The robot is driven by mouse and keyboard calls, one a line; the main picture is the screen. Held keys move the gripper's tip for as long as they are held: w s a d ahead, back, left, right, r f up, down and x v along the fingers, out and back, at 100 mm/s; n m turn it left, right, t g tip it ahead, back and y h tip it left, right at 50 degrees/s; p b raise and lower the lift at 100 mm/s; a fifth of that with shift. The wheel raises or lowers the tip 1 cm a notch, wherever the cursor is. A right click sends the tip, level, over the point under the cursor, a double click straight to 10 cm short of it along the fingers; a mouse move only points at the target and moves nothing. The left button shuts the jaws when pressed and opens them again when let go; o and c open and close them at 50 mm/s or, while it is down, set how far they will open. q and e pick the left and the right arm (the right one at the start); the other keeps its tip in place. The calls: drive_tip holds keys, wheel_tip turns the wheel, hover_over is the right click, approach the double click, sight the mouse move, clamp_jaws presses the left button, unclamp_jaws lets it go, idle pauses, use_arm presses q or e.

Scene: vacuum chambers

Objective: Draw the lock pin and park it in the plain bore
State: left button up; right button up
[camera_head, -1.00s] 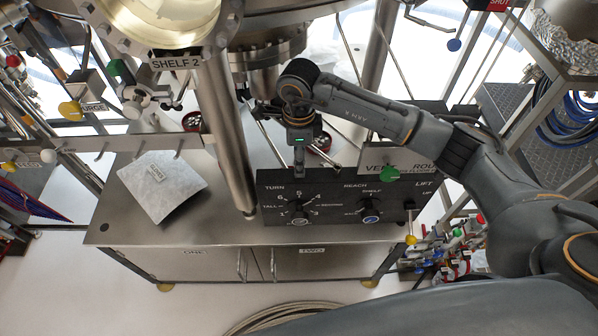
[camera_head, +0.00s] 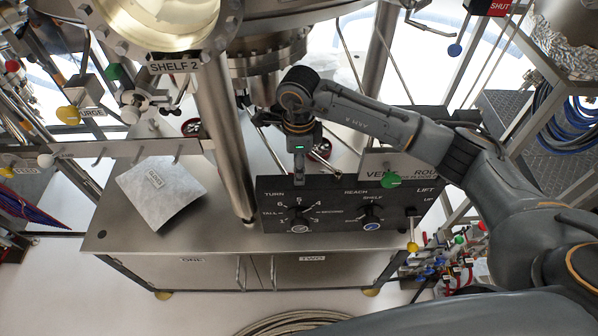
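The dark control panel (camera_head: 335,211) stands on the steel cabinet. It carries a TURN dial (camera_head: 298,214) with numbers around it, a REACH dial (camera_head: 371,213) and a LIFT lever with a yellow knob (camera_head: 412,246). My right gripper (camera_head: 299,174) comes from the right and points down at the panel's top edge, above the TURN dial. Its fingers look narrow and close together; whether they are shut or hold anything is too small to tell. I cannot make out the lock pin or the plain bore for certain. My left gripper is not in view.
A thick steel column (camera_head: 222,140) stands left of the panel. A grey sheet (camera_head: 160,193) lies on the bare cabinet top (camera_head: 120,225). A rail with hooks (camera_head: 110,149) crosses at the left. A green knob (camera_head: 391,180) sits by the VENT plate. The chamber hangs above.

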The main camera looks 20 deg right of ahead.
idle(0.8)
clamp_jaws()
drive_tip(key=shift+r, duration=0.15)
drive_tip(key=shift+r+p, duration=1.05)
drive_tip(key=shift+r, duration=1.85)
